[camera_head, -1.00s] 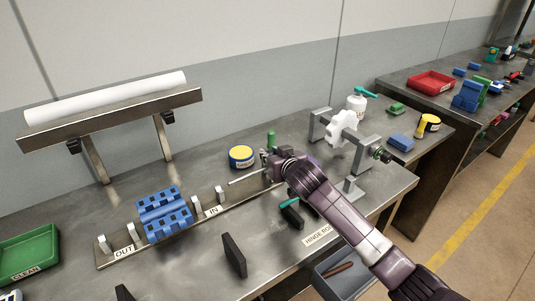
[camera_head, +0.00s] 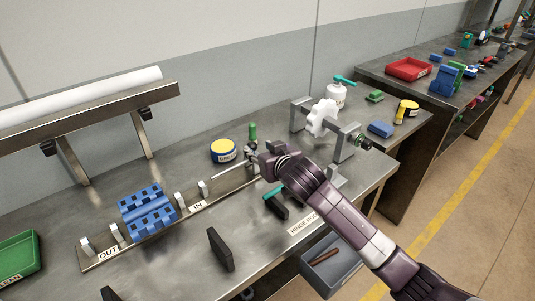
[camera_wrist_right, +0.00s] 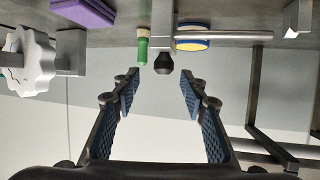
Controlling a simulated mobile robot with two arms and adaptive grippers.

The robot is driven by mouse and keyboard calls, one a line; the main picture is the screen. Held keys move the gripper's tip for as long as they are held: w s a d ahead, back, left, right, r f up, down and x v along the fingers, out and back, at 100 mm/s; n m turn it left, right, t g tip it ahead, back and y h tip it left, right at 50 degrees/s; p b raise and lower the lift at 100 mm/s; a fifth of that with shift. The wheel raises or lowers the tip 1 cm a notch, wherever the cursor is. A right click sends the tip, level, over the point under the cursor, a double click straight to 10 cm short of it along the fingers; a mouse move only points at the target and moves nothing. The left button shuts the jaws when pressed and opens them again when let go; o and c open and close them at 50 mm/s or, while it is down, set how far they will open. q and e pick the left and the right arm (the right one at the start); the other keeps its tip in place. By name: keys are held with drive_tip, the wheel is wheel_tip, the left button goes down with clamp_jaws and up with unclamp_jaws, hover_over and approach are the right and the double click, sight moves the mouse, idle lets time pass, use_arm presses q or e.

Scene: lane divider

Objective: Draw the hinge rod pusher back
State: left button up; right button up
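The hinge rod pusher shows in the head view as a thin metal rod (camera_head: 234,170) at the IN end of the rail, with my right gripper (camera_head: 262,160) beside its right end. In the right wrist view the rod (camera_wrist_right: 230,34) runs right from a metal upright with a black knob (camera_wrist_right: 163,60). The right gripper (camera_wrist_right: 160,93) is open and empty there, with the knob ahead between its fingertips, apart from both. A blue hinge block (camera_head: 147,212) sits on the rail (camera_head: 165,233) between the OUT and IN labels. My left gripper is out of view.
A green-handled tool (camera_head: 253,132) stands close to the knob, and a yellow-topped blue tin (camera_head: 223,150) lies behind the rod. A metal frame with a white handwheel (camera_head: 322,118) is at right. A black block (camera_head: 220,249) stands in front of the rail.

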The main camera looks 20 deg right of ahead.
drive_tip(key=shift+v, duration=2.9)
drive_tip(key=shift+d, duration=0.1)
drive_tip(key=shift+f, duration=0.1)
